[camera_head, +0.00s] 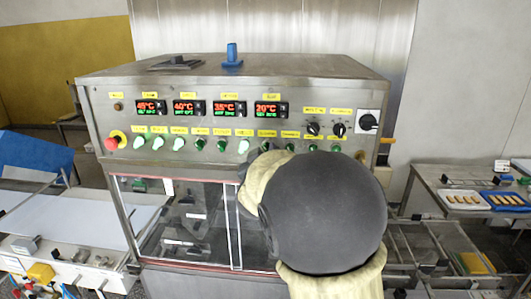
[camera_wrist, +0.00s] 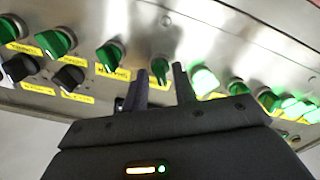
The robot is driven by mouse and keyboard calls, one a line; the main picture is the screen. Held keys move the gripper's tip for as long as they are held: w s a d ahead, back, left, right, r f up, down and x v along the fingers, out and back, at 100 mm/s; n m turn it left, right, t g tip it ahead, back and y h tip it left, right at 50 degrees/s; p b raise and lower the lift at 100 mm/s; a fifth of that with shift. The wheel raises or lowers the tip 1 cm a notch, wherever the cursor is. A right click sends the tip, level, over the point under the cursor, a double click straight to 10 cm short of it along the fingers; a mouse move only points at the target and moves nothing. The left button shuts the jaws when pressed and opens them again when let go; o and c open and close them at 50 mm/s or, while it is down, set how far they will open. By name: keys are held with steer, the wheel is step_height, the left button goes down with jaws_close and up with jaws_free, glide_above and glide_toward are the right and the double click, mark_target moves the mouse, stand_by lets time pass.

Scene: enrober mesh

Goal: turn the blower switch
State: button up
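A row of green rotary switches runs along the steel control panel (camera_head: 85,105) of the machine, each by a yellow label. The label text is too small or blurred for me to pick out the blower switch. In the wrist view my gripper (camera_wrist: 160,80) is open. Its two dark fingers stand on either side of an unlit green switch (camera_wrist: 160,68), beside a lit green switch (camera_wrist: 205,82). I cannot tell whether the fingers touch it. In the head view my arm hides the gripper and part of the lower panel.
Two black knobs (camera_head: 313,128) (camera_head: 339,130) and a black main switch (camera_head: 368,122) sit at the panel's right. A red emergency button (camera_head: 111,144) is at its left. Four-zone temperature displays (camera_head: 188,107) glow above the switches. Clear doors (camera_head: 190,218) lie below. A side table (camera_head: 440,190) holds trays.

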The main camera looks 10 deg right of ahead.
jaws_close()
steer(key=shift+f+m+b, duration=0.15)
steer(key=shift+m+b, duration=0.25)
steer(key=shift+b, duration=0.15)
steer(key=shift+m+b, duration=4.5)
steer(key=shift+m, duration=1.1)
